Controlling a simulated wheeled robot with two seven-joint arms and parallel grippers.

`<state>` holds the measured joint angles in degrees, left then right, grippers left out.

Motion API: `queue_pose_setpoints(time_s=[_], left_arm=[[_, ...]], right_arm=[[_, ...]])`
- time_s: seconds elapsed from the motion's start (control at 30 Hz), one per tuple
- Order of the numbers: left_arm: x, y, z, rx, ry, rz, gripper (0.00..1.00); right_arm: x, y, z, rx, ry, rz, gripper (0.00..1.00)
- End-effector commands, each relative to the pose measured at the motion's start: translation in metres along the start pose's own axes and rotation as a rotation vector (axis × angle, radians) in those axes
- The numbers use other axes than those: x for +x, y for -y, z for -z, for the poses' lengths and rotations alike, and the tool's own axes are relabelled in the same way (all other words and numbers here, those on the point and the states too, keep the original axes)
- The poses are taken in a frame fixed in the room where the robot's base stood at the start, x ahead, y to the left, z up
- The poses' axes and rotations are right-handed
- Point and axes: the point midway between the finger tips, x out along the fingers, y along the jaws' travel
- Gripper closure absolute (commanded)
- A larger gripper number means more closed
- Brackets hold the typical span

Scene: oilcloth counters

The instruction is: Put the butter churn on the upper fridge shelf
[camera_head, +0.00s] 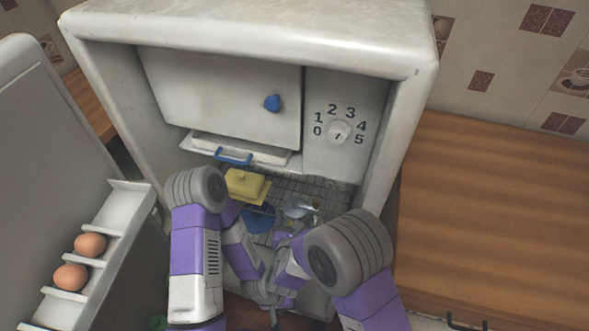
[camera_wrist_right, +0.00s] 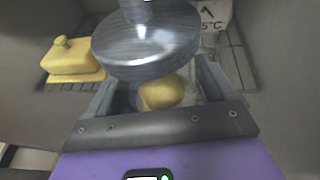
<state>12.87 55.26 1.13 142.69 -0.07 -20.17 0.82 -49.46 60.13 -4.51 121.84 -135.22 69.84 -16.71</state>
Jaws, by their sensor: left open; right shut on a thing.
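The butter churn shows in the head view as a round metal lid (camera_head: 297,209) over the wire shelf. In the right wrist view its metal lid (camera_wrist_right: 145,50) fills the upper middle, with a yellow lump below it between the fingers. My right gripper (camera_wrist_right: 152,100) is shut on the churn, inside the fridge; its fingertips are largely hidden in the head view. My left gripper (camera_head: 268,297) is open and empty, low in front of the fridge. The upper fridge shelf (camera_head: 315,191) is a wire rack below the freezer compartment; the arms hide part of it.
A yellow butter dish (camera_head: 245,185) stands on the rack's left part, beside the churn. A blue round thing (camera_head: 258,218) lies nearby. The freezer door (camera_head: 222,95) is closed above. The open fridge door holds eggs (camera_head: 90,244) at left. A wooden counter (camera_head: 490,200) lies right.

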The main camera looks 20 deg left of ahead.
Motion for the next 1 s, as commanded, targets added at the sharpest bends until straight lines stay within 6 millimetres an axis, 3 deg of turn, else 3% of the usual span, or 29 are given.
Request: queue_pose_setpoints(time_s=[0.5,0.83,1.0], left_arm=[[0.018,0.007,0.001,0.0,0.0,0.0,0.53],[0.021,0.008,0.001,0.0,0.0,0.0,0.53],[0.025,0.009,0.001,0.0,0.0,0.0,0.53]], right_arm=[[0.111,0.002,-0.036,0.004,0.009,0.004,0.75],[0.136,0.002,-0.044,0.002,0.007,0.003,0.75],[0.159,0.001,-0.051,0.004,0.008,0.004,0.75]])
